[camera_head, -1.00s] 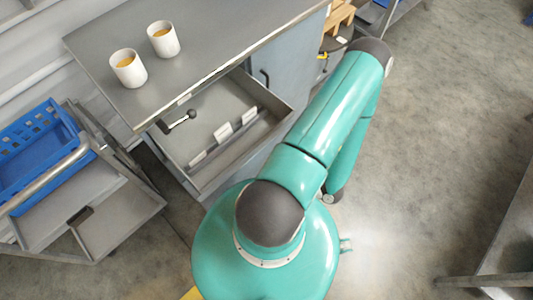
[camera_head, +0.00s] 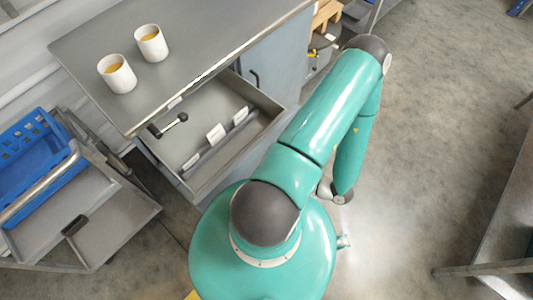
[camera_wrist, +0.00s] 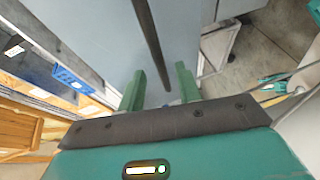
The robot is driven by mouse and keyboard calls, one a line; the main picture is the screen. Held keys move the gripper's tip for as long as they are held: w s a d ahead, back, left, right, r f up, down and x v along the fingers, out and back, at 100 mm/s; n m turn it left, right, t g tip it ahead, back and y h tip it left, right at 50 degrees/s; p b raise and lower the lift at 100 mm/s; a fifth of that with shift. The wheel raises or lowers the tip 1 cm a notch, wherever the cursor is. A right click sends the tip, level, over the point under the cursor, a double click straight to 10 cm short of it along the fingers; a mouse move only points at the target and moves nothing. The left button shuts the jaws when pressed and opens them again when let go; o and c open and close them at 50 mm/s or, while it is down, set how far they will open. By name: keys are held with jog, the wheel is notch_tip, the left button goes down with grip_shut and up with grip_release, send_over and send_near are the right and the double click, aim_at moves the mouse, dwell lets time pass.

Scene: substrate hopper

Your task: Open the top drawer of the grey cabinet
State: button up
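The grey cabinet (camera_head: 277,62) stands at upper left in the head view, under a grey worktop (camera_head: 205,30). Its top drawer (camera_head: 236,148) is pulled out well past the worktop edge. A lever with a black knob and several white cards show inside it. My arm hides part of the cabinet front, and my gripper does not show clearly in the head view. In the wrist view my gripper (camera_wrist: 160,85) is open, its two green fingers apart. A dark bar (camera_wrist: 148,40) runs over a pale blue-grey panel towards the gap between them; contact cannot be told.
Two white cups (camera_head: 117,73) (camera_head: 151,43) stand on the worktop. A grey cart (camera_head: 105,215) with a blue crate (camera_head: 45,155) is at the left, close to the drawer. A grey table (camera_head: 505,235) is at the right edge. The floor between my arm and that table is clear.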

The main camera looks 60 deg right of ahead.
jog(key=s+d+r, duration=0.1)
jog(key=s, duration=0.8)
jog(key=shift+r, duration=0.35)
